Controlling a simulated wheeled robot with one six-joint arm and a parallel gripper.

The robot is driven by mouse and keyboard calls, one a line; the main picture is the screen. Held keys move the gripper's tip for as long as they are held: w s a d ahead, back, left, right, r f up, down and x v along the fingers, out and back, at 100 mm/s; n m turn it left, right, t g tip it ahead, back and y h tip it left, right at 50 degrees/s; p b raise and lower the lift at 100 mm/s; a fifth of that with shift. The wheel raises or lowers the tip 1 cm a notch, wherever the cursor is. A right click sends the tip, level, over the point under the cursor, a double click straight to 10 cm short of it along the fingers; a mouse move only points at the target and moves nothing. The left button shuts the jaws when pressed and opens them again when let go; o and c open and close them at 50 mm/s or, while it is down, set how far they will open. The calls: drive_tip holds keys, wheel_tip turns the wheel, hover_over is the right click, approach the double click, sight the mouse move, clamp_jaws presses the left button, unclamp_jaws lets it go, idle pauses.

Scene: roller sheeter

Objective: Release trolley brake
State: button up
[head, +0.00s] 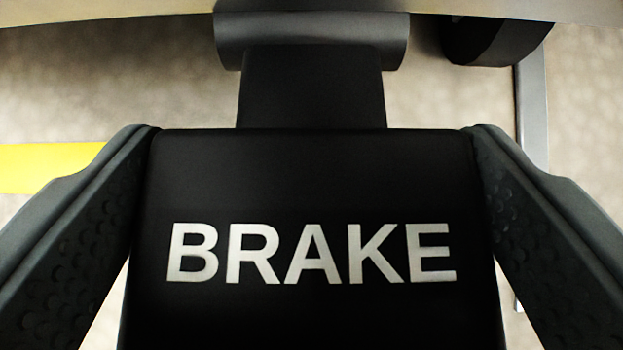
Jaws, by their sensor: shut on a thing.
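A black brake pedal (312,180) with the white word BRAKE fills the middle of the head view. Its narrower black stem (312,90) runs up to a dark grey cylindrical pivot (312,32) at the top. My gripper (312,145) has one dark textured finger on each side of the pedal, and both press against its side edges. The near end of the pedal runs out of the bottom of the view.
A pale metal edge (120,10) crosses the top of the view. A dark wheel-like part (490,40) and a thin grey upright (532,100) stand at the upper right. A yellow stripe (50,165) lies on the beige mottled floor (100,80) at left.

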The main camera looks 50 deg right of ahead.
drive_tip(key=shift+w+r, duration=0.1)
drive_tip(key=o, duration=1.3)
drive_tip(key=v, duration=1.7)
drive_tip(key=shift+a+r, duration=0.1)
drive_tip(key=shift+r, duration=0.05)
